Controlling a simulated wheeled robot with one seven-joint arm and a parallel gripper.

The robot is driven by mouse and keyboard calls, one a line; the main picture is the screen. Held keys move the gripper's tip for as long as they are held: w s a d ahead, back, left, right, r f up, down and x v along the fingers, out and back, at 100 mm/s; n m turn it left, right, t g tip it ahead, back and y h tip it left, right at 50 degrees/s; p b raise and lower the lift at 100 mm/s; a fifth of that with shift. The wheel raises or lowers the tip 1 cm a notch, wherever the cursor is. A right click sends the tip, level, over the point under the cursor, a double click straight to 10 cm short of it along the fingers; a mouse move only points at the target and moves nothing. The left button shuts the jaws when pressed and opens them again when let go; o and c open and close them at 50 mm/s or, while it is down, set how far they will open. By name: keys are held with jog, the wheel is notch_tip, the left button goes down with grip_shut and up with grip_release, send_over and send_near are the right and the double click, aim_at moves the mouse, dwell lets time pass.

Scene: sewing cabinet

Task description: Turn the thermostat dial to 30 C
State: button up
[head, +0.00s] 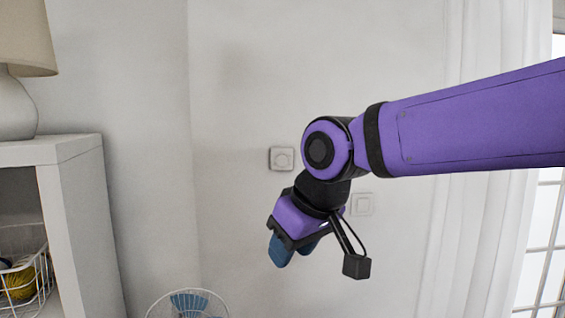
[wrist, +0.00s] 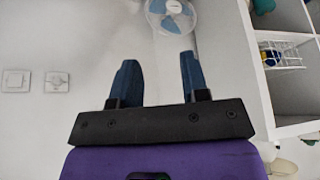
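A square pale plate with a round dial (head: 282,158), which looks like the thermostat, is on the white wall left of my arm's joint in the head view. It seems to be the right-hand plate (wrist: 57,82) at the left of the wrist view. Its markings and setting are too small to read. My gripper (head: 294,256) hangs below the dial in the head view, fingers pointing down. In the wrist view its two blue fingers (wrist: 158,62) are apart with nothing between them. The gripper does not appear to touch the dial.
A second pale wall plate (head: 363,204), probably a switch, is right of my gripper. A fan (head: 188,303) stands low in the head view. A white shelf unit (head: 80,210) with a lamp (head: 18,75) and wire basket (head: 25,280) is left. A curtain (head: 470,230) hangs right.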

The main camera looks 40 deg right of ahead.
jog(key=o, duration=0.5)
jog(key=w+d+f+n, duration=0.1)
jog(key=w+d, duration=0.3)
jog(key=w, duration=0.4)
jog(key=shift+d+f+n+t, duration=0.15)
jog(key=shift+f+n+t, duration=0.15)
jog(key=shift+f+n, duration=0.1)
jog(key=n+t+h, duration=0.8)
jog(key=n+h, duration=0.3)
jog(key=n, duration=1)
send_near(283, 160)
jog(key=shift+m, duration=0.3)
jog(key=x, duration=0.9)
jog(key=c, duration=0.9)
